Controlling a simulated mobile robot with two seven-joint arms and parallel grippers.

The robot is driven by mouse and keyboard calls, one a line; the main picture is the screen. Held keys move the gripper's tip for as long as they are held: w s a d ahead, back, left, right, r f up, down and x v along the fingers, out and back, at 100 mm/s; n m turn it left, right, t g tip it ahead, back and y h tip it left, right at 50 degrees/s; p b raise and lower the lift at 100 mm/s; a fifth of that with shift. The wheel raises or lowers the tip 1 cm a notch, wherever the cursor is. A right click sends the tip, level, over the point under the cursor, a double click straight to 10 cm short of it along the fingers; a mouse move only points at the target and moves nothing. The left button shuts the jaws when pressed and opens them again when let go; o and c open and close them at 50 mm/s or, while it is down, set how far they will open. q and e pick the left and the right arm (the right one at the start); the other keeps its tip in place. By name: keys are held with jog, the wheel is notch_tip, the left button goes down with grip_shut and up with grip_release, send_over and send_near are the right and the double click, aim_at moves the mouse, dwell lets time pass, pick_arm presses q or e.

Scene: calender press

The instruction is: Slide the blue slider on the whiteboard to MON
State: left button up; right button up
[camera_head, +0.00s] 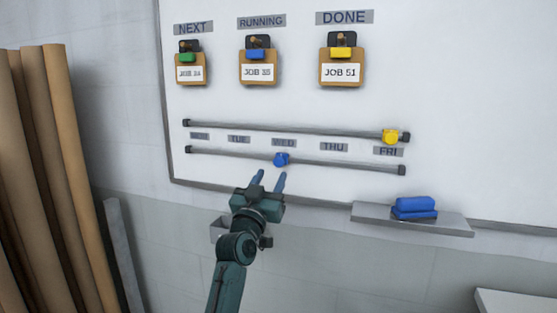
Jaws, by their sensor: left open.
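The blue slider (281,160) sits on the lower rail (340,166) of the whiteboard (450,100), just below the WED label (284,143). The MON label (200,136) is at the left end, between the two rails; its text is small and hard to read. My left gripper (268,182) is open just below the blue slider, its fingers pointing up towards the board. It looks empty, and I cannot tell how far its fingertips are from the board. My right gripper is not in view.
A yellow slider (390,136) is on the upper rail (290,129) near FRI. Job cards hang above. A ledge (440,225) with a blue eraser (415,206) sticks out at lower right. Tall brown rolls (40,160) stand at left. The lower rail left of the blue slider is clear.

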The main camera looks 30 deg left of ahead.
aim_at(278, 164)
pick_arm(q)
jog(key=x, duration=0.7)
jog(key=shift+p, duration=0.4)
jog(key=shift+c, duration=0.3)
grip_shut()
jog(key=shift+f, duration=0.1)
